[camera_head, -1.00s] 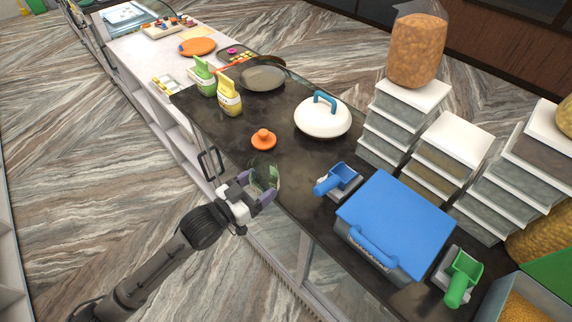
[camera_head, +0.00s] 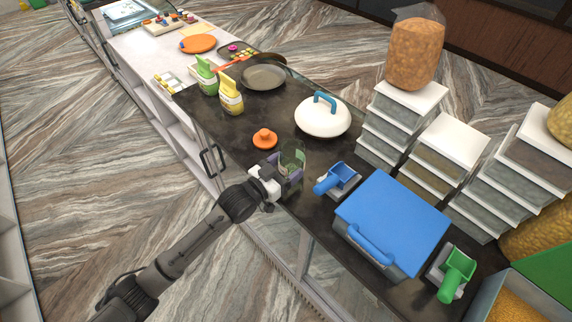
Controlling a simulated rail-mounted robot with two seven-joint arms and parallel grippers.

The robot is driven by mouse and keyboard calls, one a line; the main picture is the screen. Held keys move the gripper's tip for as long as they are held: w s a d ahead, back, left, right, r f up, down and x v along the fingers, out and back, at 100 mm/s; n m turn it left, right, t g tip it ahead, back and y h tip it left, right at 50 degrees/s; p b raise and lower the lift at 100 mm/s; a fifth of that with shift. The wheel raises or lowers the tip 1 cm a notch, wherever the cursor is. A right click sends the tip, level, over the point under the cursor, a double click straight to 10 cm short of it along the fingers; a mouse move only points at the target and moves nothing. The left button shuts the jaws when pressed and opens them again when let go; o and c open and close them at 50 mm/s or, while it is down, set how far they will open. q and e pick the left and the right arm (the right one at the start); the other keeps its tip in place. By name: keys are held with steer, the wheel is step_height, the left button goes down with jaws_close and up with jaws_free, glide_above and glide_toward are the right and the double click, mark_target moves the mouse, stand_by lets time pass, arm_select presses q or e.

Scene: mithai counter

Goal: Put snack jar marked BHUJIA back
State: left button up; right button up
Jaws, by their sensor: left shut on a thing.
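My left gripper (camera_head: 286,180) is shut on a small clear jar (camera_head: 293,153) with something greenish on it or in it. The jar stands roughly upright at the counter's front edge, between the fingers; I cannot tell whether it touches the counter. No BHUJIA marking can be read on it. An orange knobbed lid (camera_head: 264,139) lies on the dark counter (camera_head: 225,130), just beyond the jar and to its left. My right gripper is not in view.
A blue scoop (camera_head: 334,178) on a small stand and a blue-lidded box (camera_head: 392,215) are to the right. A white domed lid (camera_head: 322,118) stands behind. Stacked containers (camera_head: 400,110) rise at the back right. Two pouches (camera_head: 230,95) and a pan (camera_head: 264,77) stand farther left.

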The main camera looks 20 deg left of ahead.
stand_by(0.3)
arm_select(q)
steer(key=o, duration=1.3)
steer(key=shift+f, duration=0.1)
steer(key=shift+c, duration=0.2)
steer(key=shift+r, duration=0.2)
steer(key=shift+s+a+f, duration=0.15)
steer(key=shift+s, duration=0.1)
steer(key=b+v, duration=0.2)
steer(key=v, duration=0.8)
steer(key=s+f+n+g+y, duration=0.1)
steer(key=s+f+g+y, duration=0.2)
steer(key=s, duration=1.1)
steer(key=s+f+n+g+y, duration=0.2)
steer(key=s+f+g+y, duration=0.2)
steer(key=s+f+g, duration=0.5)
steer(key=s+f, duration=0.5)
steer(key=shift+s+g+y, duration=0.3)
steer(key=shift+s, duration=0.1)
